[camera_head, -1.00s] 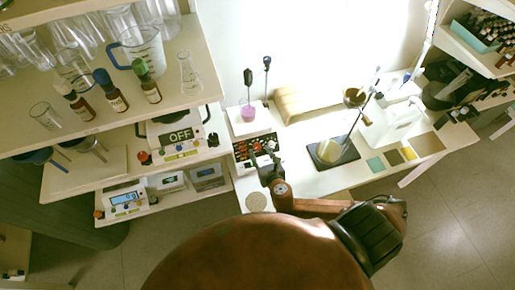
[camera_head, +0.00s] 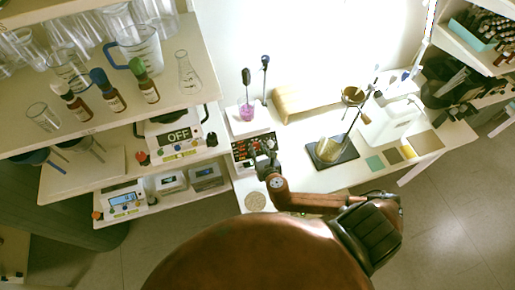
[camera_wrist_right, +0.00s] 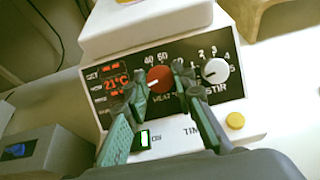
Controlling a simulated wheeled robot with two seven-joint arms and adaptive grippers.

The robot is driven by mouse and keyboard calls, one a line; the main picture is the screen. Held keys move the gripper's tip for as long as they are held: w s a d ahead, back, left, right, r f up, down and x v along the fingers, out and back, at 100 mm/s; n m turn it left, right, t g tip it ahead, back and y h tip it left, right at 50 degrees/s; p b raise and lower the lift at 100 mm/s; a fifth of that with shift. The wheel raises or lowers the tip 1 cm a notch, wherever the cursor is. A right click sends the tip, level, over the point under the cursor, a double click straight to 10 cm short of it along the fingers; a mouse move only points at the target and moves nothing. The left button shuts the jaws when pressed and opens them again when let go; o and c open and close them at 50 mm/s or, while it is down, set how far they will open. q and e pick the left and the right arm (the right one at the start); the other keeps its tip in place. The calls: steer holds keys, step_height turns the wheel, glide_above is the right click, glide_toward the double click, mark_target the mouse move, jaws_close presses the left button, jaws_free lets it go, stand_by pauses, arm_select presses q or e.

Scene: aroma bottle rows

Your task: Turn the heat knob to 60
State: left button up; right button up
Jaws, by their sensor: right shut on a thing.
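The hotplate stirrer has a black front panel (camera_wrist_right: 105,85) with a red display reading about 21°C. The red heat knob (camera_wrist_right: 159,78) is on this panel, with the numbers 40 and 60 printed above it. A pale pointer mark on the knob faces left and slightly down. My right gripper (camera_wrist_right: 158,86) is shut on the knob, one finger on each side. In the head view my right gripper (camera_head: 265,155) is at the front of the stirrer (camera_head: 243,150), and the knob is hard to make out there. My left gripper is not in view.
A white stir knob (camera_wrist_right: 215,70) sits just right of the heat knob, close to my right finger. A yellow button (camera_wrist_right: 235,120) is at the lower right. A beaker of pink liquid (camera_head: 247,112) stands on the stirrer. A wooden stand (camera_head: 300,103) is behind it to the right.

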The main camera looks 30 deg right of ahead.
jaws_close()
